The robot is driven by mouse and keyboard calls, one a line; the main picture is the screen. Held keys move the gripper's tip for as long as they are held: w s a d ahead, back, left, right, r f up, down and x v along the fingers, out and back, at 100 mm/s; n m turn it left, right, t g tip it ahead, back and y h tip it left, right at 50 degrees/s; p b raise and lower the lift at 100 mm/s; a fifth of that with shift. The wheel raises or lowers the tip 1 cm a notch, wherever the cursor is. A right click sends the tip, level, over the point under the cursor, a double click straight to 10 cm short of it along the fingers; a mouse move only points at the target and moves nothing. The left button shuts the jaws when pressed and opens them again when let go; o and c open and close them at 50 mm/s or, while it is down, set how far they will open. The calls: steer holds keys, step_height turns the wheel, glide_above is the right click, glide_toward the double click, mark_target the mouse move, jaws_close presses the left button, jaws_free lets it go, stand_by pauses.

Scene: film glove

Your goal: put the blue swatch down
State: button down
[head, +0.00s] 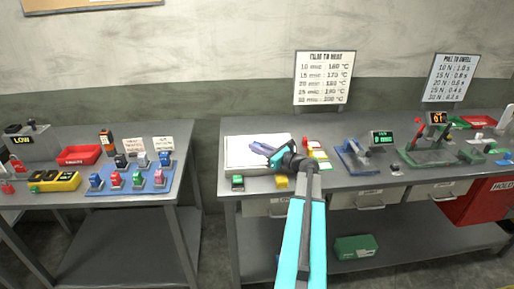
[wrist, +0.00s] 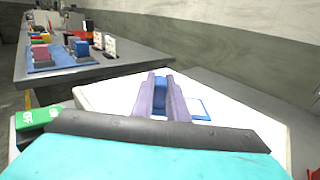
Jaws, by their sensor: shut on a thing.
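My gripper (head: 262,150) reaches over a white board (head: 238,156) on the right-hand bench. In the wrist view its two purple fingers (wrist: 161,98) are shut on the blue swatch (wrist: 160,82), of which a small blue part shows between them. The fingers hide the rest of the swatch. A blue outline (wrist: 203,108) shows on the white board just right of the fingers. I cannot tell whether the swatch touches the board.
The left bench (head: 120,203) stands across a gap.

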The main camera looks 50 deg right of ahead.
steer(key=shift+f, duration=0.45)
steer(key=c, duration=1.7)
jaws_free()
steer(key=shift+s+a+f, duration=0.1)
steer(key=shift+f, duration=0.05)
steer(key=shift+c, duration=0.2)
steer(key=shift+r+p, duration=0.35)
steer(key=shift+r, duration=0.3)
steer(key=s+b, duration=0.1)
steer(key=s, duration=0.3)
steer(key=s+d, duration=0.1)
steer(key=s, duration=0.3)
steer(key=s+r+b, duration=0.1)
steer(key=s, duration=0.2)
steer(key=shift+s+d+b, duration=0.15)
steer(key=shift+s+b, duration=0.2)
steer(key=shift+s, duration=0.05)
steer(key=shift+r, duration=0.1)
